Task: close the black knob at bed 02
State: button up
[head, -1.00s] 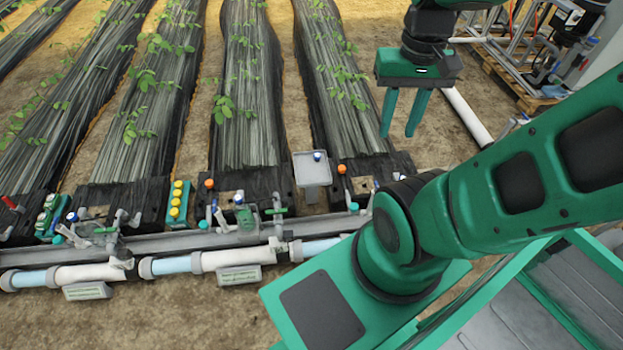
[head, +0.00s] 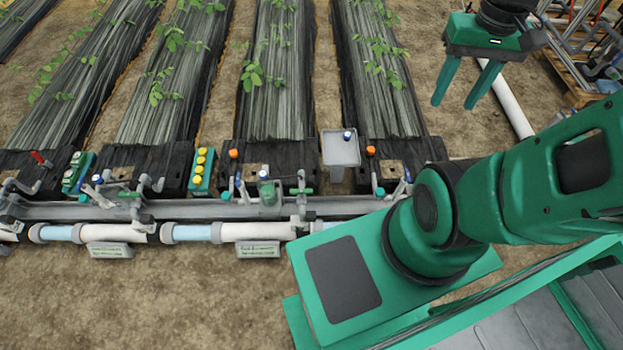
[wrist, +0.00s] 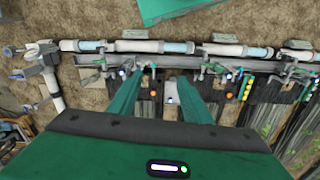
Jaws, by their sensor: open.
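My gripper (head: 454,104) is open and empty, held in the air at the upper right of the head view. In the wrist view its two fingers (wrist: 156,76) are spread apart, with the pipe line and valves beyond them. No black knob can be made out for certain, and I cannot tell which bed is 02. Valve fittings stand along the grey rail (head: 180,211) at the bed ends. They include a green handle (head: 301,191), an orange cap (head: 233,154) and another orange cap (head: 370,151). The label plates (head: 258,249) are too small to read.
A green block with yellow knobs (head: 201,170) and a grey tray (head: 340,150) on a post stand among the fittings. A red handle (head: 40,158) is at left. White pipe (head: 105,232) runs along the front. Bare soil (head: 190,300) in front is clear.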

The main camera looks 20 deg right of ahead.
jog(key=w+a+f+n+y, duration=0.15)
jog(key=w+f+n, duration=0.95)
jog(key=w+f, duration=1.25)
jog(key=n+t+y, duration=0.1)
jog(key=n+y, duration=0.2)
jog(key=n, duration=0.5)
send_near(311, 181)
jog(key=d+x, duration=0.1)
jog(key=x, duration=0.7)
jog(key=shift+w+f, duration=0.45)
jog(key=shift+f, duration=0.1)
jog(key=shift+a, duration=0.15)
